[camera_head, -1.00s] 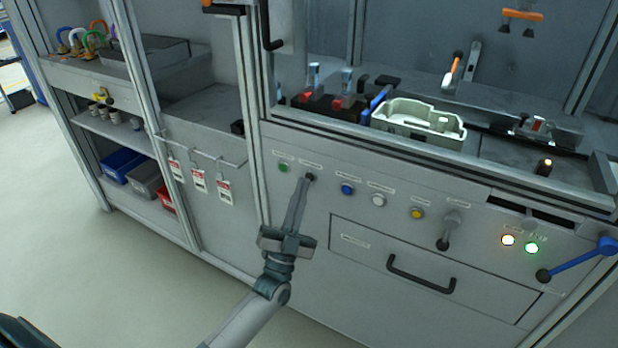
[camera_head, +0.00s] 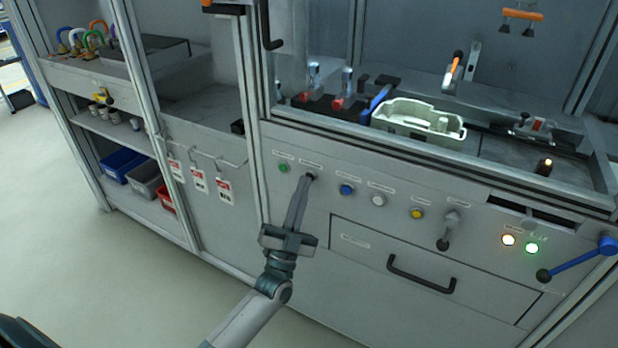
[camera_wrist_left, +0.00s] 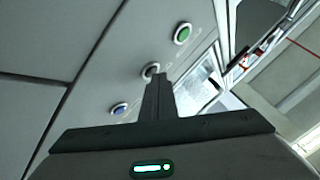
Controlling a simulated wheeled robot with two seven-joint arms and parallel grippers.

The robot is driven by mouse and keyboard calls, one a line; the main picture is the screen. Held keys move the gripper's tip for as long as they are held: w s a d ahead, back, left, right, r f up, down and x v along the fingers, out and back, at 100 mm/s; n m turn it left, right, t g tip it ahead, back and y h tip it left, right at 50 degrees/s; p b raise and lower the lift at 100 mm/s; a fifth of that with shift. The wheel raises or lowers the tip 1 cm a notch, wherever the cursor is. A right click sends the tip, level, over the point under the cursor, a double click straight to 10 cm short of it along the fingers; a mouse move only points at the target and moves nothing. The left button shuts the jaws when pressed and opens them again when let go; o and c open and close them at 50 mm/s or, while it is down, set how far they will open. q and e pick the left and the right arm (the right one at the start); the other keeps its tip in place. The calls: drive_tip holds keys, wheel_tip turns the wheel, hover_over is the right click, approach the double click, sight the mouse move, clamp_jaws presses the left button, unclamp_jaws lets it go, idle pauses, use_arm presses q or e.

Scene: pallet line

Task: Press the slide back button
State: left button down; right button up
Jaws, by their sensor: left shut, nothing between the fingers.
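A row of buttons runs along the grey front panel: green (camera_head: 283,168), one behind my left fingertips, blue (camera_head: 346,189), white (camera_head: 378,200) and yellow (camera_head: 417,213). My left gripper (camera_head: 310,179) is shut and empty, its tips at the button between green and blue. In the left wrist view that button (camera_wrist_left: 150,69) shows its round rim just beyond the fingertips (camera_wrist_left: 158,76), with green (camera_wrist_left: 183,33) and blue (camera_wrist_left: 119,108) on either side. The labels are too small to read. Whether the tips touch or press the button cannot be told. My right gripper is not in view.
A black drawer handle (camera_head: 421,275) sits below the panel. A blue lever (camera_head: 580,260) juts out at the right, near two lit lamps. A pale green tray (camera_head: 418,120) stands behind the frame. Tags (camera_head: 199,181) hang at the left. The floor at lower left is clear.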

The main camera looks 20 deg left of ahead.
use_arm(q)
drive_tip(key=shift+w, duration=0.15)
idle(0.6)
drive_tip(key=shift+s+p, duration=0.45)
drive_tip(key=shift+s, duration=0.4)
drive_tip(key=s, duration=0.1)
drive_tip(key=s+p, duration=0.1)
drive_tip(key=s, duration=0.1)
drive_tip(key=s+p, duration=0.1)
drive_tip(key=s, duration=0.1)
drive_tip(key=shift+a, duration=0.25)
idle(0.6)
